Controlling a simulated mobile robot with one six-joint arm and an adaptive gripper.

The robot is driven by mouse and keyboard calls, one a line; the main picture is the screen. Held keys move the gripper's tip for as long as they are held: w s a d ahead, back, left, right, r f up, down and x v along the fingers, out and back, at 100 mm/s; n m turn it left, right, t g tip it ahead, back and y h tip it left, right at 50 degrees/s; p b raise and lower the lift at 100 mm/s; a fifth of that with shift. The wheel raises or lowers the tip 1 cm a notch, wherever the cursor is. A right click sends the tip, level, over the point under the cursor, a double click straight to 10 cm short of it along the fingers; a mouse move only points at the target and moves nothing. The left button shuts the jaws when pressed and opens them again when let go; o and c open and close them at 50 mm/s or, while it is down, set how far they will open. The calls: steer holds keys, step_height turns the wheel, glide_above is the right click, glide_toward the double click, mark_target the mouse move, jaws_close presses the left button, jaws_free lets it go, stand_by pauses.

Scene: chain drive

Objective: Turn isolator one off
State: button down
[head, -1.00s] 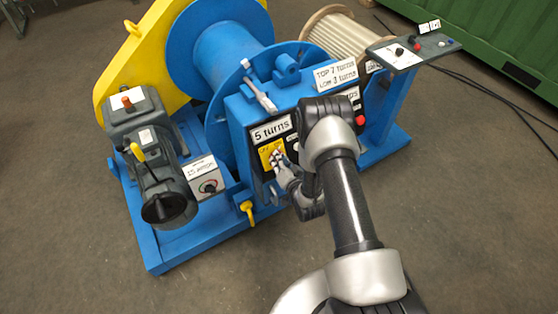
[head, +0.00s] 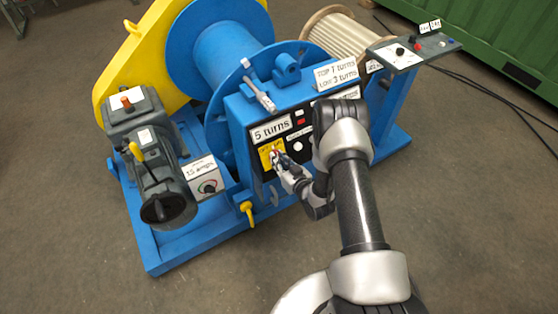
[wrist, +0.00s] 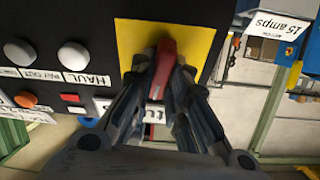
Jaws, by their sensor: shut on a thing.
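A red isolator handle (wrist: 166,62) stands out from a yellow plate (wrist: 132,38) on the black front panel. The same yellow plate (head: 265,158) shows in the head view, below the "5 turns" label. My gripper (wrist: 162,84) has its two fingers closed around the red handle, one on each side. In the head view my gripper (head: 279,157) reaches the plate from the right and hides much of the handle and the plate's markings. In the wrist view the handle stands roughly along the fingers, tilted slightly.
A "15 amps" box (head: 203,181) with a dial stands left of the panel. A yellow-handled part (head: 248,210) hangs below. Open floor (head: 440,220) lies to the right.

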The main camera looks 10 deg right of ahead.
steer(key=n+y, duration=0.1)
steer(key=n, duration=0.5)
steer(key=shift+g, duration=0.3)
steer(key=n+g+y, duration=0.1)
steer(key=n, duration=0.4)
steer(key=shift+n, duration=0.4)
steer(key=shift+y, duration=0.3)
steer(key=c, duration=1.6)
jaws_free()
steer(key=shift+o, duration=0.2)
steer(key=shift+s, duration=0.1)
steer(key=v, duration=1.2)
steer(key=shift+r, duration=0.1)
